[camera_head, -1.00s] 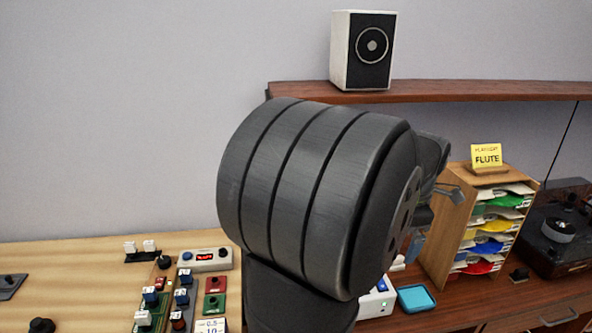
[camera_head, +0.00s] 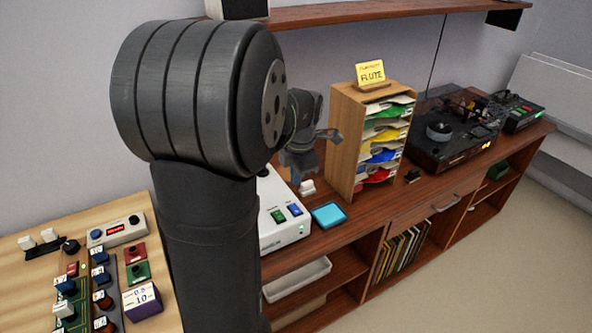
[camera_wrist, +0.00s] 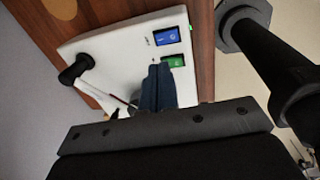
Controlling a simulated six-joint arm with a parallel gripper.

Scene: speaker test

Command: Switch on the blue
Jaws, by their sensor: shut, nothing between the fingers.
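A white box (camera_head: 285,235) with a blue switch (camera_head: 295,209) and a green switch (camera_head: 278,216) stands on the brown cabinet, partly hidden by my arm. In the wrist view the blue switch (camera_wrist: 167,37) is farther from my gripper (camera_wrist: 159,68) than the green switch (camera_wrist: 174,61). My gripper is shut and empty. Its dark fingertips appear beside the green switch's left end; I cannot tell whether they touch anything. A small green light (camera_wrist: 148,41) shows beside the blue switch.
A light blue tray (camera_head: 329,215) lies right of the box. A wooden paper rack (camera_head: 346,140) with a yellow FLUTE note (camera_head: 370,73) stands behind it. A turntable (camera_head: 455,135) is farther right. Several switches and buttons crowd the pale desk (camera_head: 30,290) at left.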

